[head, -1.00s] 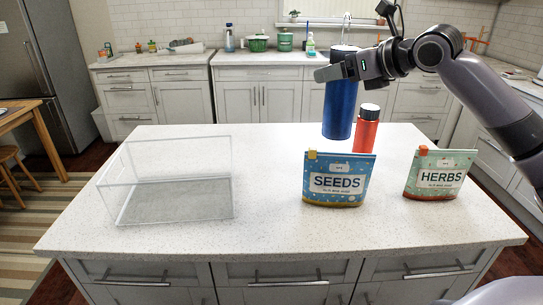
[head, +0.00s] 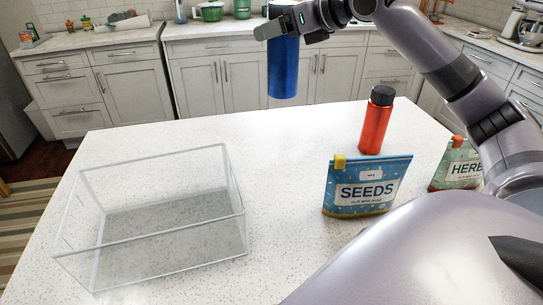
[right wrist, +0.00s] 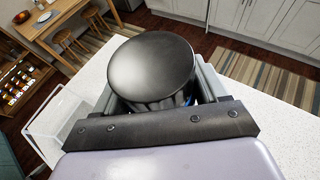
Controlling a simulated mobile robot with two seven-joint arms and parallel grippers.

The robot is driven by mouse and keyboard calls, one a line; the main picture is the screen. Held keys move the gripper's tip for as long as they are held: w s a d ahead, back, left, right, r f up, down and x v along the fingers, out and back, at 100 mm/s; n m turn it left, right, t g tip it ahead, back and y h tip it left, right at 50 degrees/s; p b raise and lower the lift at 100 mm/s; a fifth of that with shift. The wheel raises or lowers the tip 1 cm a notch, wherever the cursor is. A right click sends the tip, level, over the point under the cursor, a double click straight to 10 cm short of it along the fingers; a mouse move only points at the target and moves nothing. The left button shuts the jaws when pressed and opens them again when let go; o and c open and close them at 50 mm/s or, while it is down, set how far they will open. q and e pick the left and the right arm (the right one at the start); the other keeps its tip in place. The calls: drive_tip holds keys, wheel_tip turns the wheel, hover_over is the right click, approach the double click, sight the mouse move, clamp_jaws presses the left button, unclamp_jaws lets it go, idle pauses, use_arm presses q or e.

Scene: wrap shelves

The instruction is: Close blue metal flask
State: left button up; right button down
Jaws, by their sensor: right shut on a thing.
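The blue metal flask (head: 283,70) is upright in my right gripper (head: 280,24), held in the air above the far part of the island. In the head view its top is hidden by the gripper and the frame's upper edge. The right wrist view shows a round black lid (right wrist: 152,62) on top of the flask, with the fingers of my right gripper (right wrist: 155,98) on either side just below it. I cannot tell whether the lid is fully tight. My left gripper is not in view.
A clear, empty open-topped bin (head: 150,225) stands at the left of the island. A red flask with a black lid (head: 376,122), a blue SEEDS pouch (head: 365,190) and a green HERBS pouch (head: 455,165) stand to the right. The middle counter (head: 275,160) is clear.

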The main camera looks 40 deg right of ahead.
drive_tip(key=shift+s+r, duration=0.15)
wheel_tip(320, 180, down, 16)
idle(0.9)
drive_tip(key=shift+f, duration=0.2)
drive_tip(key=shift+f, duration=1.9)
drive_tip(key=shift+f, duration=0.15)
drive_tip(key=shift+c, duration=0.2)
unclamp_jaws()
